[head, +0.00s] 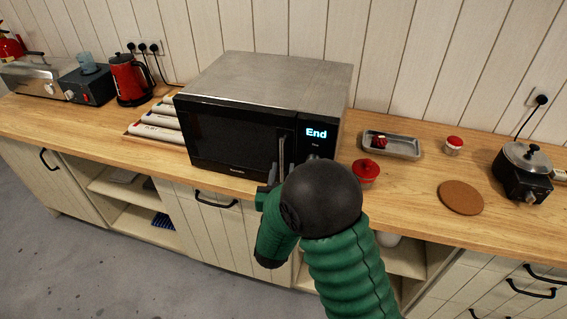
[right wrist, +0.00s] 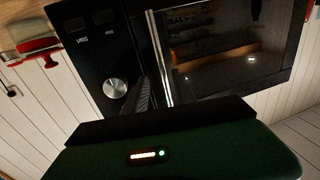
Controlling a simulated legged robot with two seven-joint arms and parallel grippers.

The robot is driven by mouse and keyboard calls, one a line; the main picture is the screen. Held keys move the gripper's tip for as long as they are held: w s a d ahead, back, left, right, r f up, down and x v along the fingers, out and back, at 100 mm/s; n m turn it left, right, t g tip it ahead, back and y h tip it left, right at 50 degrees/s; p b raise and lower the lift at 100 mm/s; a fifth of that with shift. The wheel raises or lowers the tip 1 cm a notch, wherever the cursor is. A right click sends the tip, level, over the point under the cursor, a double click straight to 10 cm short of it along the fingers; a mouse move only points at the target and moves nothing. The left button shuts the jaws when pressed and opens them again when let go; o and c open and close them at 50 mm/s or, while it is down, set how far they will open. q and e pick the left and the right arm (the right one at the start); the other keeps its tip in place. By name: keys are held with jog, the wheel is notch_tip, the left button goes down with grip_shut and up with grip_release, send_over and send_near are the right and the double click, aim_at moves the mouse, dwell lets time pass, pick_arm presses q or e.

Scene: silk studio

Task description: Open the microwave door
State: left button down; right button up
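The microwave (head: 245,115) stands on the wooden counter with its dark door (head: 230,140) closed. Its display reads "End". The vertical metal handle (head: 281,152) is at the door's right side; it also shows in the right wrist view (right wrist: 160,60). My right gripper (head: 273,174) is at the lower part of the handle, partly hidden by my own wrist. In the right wrist view one grey ribbed finger (right wrist: 144,92) is close beside the handle, between it and the round knob (right wrist: 114,88). I cannot tell whether it touches. My left gripper is not in view.
Right of the microwave are a red lidded dish (head: 366,171), a metal tray (head: 393,146), a small red-topped jar (head: 453,145), a cork mat (head: 461,198) and a pot cooker (head: 524,172). A red kettle (head: 131,80) and toaster (head: 40,76) stand left.

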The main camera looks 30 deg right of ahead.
aim_at(281, 164)
jog(key=x, duration=0.3)
jog(key=shift+w+r, duration=0.1)
jog(key=shift+w+a, duration=0.1)
jog(key=shift+w, duration=0.15)
jog(key=shift+a+r, duration=0.15)
jog(key=shift+a, duration=0.15)
jog(key=shift+d, duration=0.5)
grip_shut()
jog(key=shift+w+a, duration=0.1)
jog(key=shift+a, duration=0.05)
